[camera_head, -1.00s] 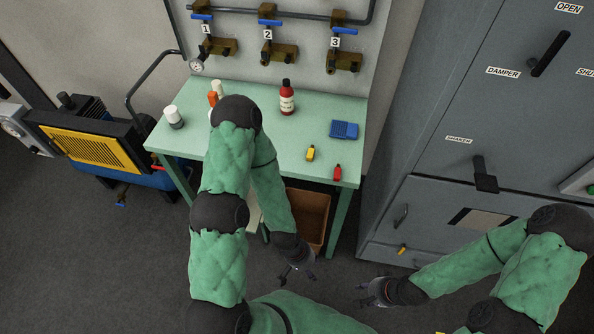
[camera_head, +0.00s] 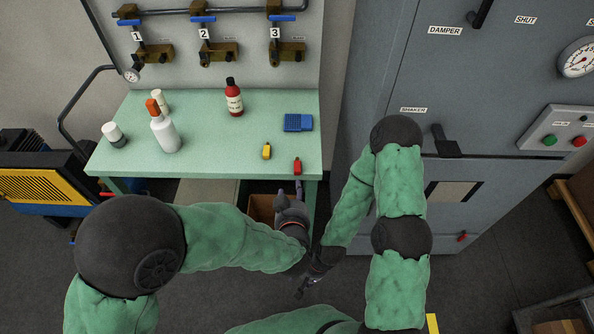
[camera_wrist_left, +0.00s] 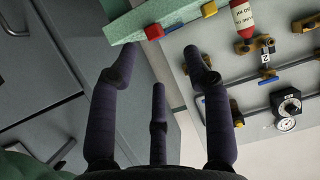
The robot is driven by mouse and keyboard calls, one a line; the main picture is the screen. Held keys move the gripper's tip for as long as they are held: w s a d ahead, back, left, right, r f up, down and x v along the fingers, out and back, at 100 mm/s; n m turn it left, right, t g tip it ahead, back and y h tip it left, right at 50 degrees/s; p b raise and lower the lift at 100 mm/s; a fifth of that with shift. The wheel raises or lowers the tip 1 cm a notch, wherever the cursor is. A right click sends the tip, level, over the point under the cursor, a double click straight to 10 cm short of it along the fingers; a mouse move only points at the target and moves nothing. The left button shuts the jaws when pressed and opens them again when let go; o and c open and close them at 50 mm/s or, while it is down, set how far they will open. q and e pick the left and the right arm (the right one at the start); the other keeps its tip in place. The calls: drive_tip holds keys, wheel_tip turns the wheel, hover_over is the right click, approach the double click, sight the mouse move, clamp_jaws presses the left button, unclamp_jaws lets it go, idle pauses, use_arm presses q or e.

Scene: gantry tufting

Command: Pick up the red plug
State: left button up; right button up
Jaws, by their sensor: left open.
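The red plug (camera_head: 297,166) stands near the front right edge of the green table (camera_head: 215,165). It also shows in the left wrist view (camera_wrist_left: 153,32), at the table's edge beyond the fingers. My left gripper (camera_head: 291,192) is just in front of the table edge, close to the red plug but apart from it. In the left wrist view its dark fingers (camera_wrist_left: 159,72) are spread open with nothing between them. My right gripper (camera_head: 304,286) hangs low over the floor; its fingers are too small to read.
A yellow plug (camera_head: 266,151) and a blue box (camera_head: 298,122) stand near the red plug. Bottles (camera_head: 234,98) stand farther back and left. Valves (camera_head: 218,50) line the wall behind. A grey cabinet (camera_head: 470,95) rises at the right. A brown bin (camera_head: 262,207) is under the table.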

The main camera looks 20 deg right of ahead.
sight(298, 173)
use_arm(q)
drive_tip(key=b+x, duration=0.2)
drive_tip(key=x, duration=0.2)
drive_tip(key=d+b+x, duration=0.1)
drive_tip(key=b+x, duration=0.1)
drive_tip(key=x, duration=0.3)
drive_tip(key=shift+s+d, duration=0.2)
drive_tip(key=shift+w+d, duration=0.15)
drive_tip(key=shift+w, duration=0.3)
clamp_jaws()
